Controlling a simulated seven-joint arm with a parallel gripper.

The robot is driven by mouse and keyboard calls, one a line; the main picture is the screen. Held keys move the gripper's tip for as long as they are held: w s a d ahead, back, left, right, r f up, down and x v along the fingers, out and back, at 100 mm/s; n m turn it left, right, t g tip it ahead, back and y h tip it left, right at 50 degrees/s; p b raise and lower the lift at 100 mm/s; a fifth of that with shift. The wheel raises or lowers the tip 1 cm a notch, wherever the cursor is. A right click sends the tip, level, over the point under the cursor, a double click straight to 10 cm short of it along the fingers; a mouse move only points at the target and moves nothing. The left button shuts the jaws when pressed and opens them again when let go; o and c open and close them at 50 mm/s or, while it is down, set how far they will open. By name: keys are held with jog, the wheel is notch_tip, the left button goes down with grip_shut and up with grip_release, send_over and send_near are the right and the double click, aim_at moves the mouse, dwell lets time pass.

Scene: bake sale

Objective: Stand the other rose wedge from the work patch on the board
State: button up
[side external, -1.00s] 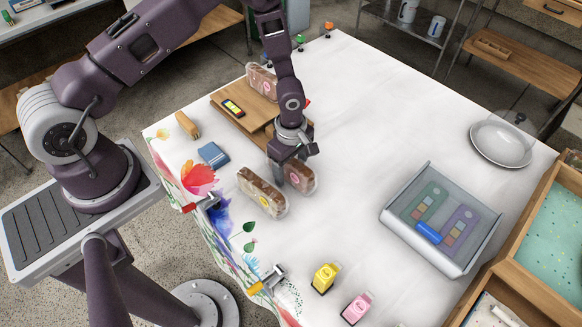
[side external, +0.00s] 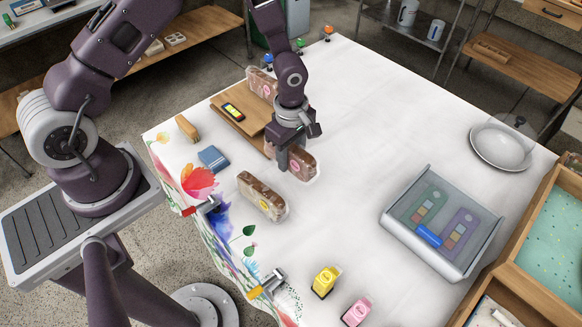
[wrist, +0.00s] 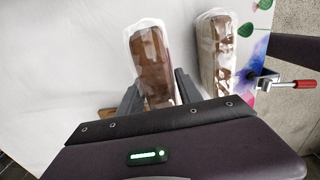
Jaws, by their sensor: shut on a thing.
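My gripper (side external: 284,166) is shut on a chocolate cake wedge (side external: 304,163) in a clear box with a pink label. The wrist view shows this boxed wedge (wrist: 154,62) between the two fingers. It appears raised slightly off the white cloth; the exact gap is hard to tell. The wooden board (side external: 256,118) lies behind and left of my gripper, partly hidden by the arm. Another pink-labelled rose wedge (side external: 262,83) stands on the board's far part, partly behind my arm.
A wedge with a yellow label (side external: 262,196) stands close by in front. A device with a yellow screen (side external: 233,112) lies on the board. A blue book-like block (side external: 213,159) and a tan-handled brush (side external: 187,128) lie left. A clear-lidded tray (side external: 440,222) is at right. The middle cloth is clear.

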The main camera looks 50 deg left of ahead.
notch_tip(320, 180, up, 3)
jog(key=shift+w+a, duration=0.15)
jog(key=shift+w+a+r, duration=0.2)
jog(key=shift+w+a, duration=0.3)
jog(key=shift+a, duration=0.2)
jog(key=w+a, duration=0.1)
jog(key=a, duration=0.2)
jog(key=w+a, duration=0.2)
jog(key=a, duration=0.2)
jog(key=w+a, duration=0.1)
jog(key=a, duration=0.2)
jog(key=shift+w+a, duration=0.15)
jog(key=shift+w, duration=0.15)
jog(key=shift+m, duration=0.3)
jog(key=a, duration=1)
jog(key=w+a, duration=0.1)
jog(key=a, duration=0.4)
jog(key=shift+w+a+r, duration=0.1)
jog(key=shift+r, duration=0.2)
jog(key=shift+a+f, duration=0.2)
send_over(247, 105)
jog(key=shift+d+f, duration=0.1)
jog(key=shift+f, duration=2.1)
jog(key=shift+f, duration=0.5)
jog(key=o, duration=0.9)
